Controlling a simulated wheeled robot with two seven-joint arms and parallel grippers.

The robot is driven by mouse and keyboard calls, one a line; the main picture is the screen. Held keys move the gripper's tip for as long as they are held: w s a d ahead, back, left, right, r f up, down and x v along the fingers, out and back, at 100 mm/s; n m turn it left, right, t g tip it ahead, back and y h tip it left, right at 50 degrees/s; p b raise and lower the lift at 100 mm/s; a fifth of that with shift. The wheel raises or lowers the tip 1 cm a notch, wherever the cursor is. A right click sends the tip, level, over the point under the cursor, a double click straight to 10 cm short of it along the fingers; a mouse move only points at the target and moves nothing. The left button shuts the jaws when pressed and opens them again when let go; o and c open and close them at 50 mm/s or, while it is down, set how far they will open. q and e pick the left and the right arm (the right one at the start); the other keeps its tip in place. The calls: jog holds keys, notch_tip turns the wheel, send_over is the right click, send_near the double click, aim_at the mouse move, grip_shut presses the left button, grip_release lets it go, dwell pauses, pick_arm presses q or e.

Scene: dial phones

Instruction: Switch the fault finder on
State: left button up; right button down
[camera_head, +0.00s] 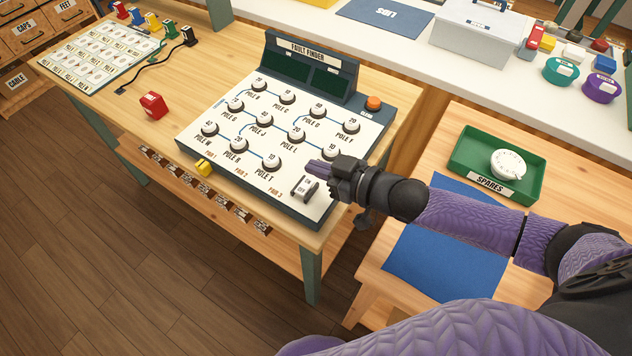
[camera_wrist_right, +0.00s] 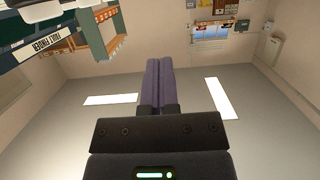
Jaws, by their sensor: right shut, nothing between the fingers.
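The fault finder (camera_head: 228,124) is a white sloped panel with a dark edge, lying on the wooden bench in the head view. Its raised back holds two dark green screens, and several round pole knobs are spread over its face. A grey on/off switch (camera_head: 305,188) sits at its front right corner. My right gripper (camera_head: 318,167) is shut and empty, its purple fingers just above and behind the switch; I cannot tell if they touch. In the right wrist view the shut fingers (camera_wrist_right: 159,82) point up the picture, and the fault finder's label (camera_wrist_right: 47,47) shows at upper left. My left gripper is out of view.
An orange button (camera_head: 373,103) is at the panel's right edge and a yellow piece (camera_head: 203,167) at its front. A red block (camera_head: 152,105) stands left on the bench. A green spares tray (camera_head: 462,160) with a white dial lies right, near a blue mat (camera_head: 432,275).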

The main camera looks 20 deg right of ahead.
aim_at(316, 191)
jog(key=f+b, duration=0.1)
jog(key=f, duration=0.3)
jog(key=shift+w+a+b, duration=0.15)
jog(key=shift+w+b, duration=0.05)
jog(key=shift+b, duration=0.15)
jog(key=shift+f, duration=0.1)
